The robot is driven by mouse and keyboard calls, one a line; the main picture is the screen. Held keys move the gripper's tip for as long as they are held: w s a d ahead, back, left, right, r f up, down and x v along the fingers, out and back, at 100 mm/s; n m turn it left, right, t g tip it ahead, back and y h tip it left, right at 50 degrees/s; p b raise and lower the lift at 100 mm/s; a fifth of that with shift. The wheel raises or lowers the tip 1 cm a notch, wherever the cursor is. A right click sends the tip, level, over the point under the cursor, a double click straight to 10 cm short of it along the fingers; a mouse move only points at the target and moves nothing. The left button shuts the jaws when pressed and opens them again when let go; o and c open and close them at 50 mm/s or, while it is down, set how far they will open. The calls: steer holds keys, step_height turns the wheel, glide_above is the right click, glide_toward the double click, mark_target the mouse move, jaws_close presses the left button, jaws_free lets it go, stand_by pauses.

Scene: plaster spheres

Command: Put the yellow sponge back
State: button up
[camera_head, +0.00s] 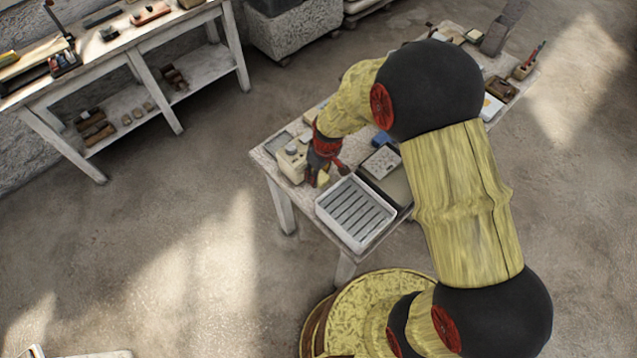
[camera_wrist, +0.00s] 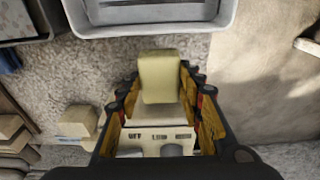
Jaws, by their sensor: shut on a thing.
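The yellow sponge (camera_wrist: 160,76) is a pale yellow block between the two fingers of my gripper (camera_wrist: 160,88) in the wrist view. My gripper is shut on it. In the head view my gripper (camera_head: 319,176) is over the near left end of the workbench, and a small yellow patch of the sponge (camera_head: 323,179) shows at its tips. It is beside a cream box (camera_head: 288,165) and left of a white slatted tray (camera_head: 342,230). I cannot tell how high the sponge is above the bench.
The cream box, with switch labels (camera_wrist: 160,136), lies below the fingers in the wrist view. The slatted tray's rim (camera_wrist: 222,22) is at the top. A dark tray (camera_head: 397,190) adjoins it in the head view. A side table (camera_head: 100,60) with tools stands far left.

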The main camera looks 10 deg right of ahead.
mark_target(319, 182)
steer(key=shift+f+b, duration=0.35)
steer(key=shift+f, duration=2.4)
steer(key=shift+f, duration=0.1)
steer(key=shift+f, duration=0.15)
steer(key=o, duration=0.9)
steer(key=shift+o, duration=0.6)
steer(key=shift+r, duration=0.2)
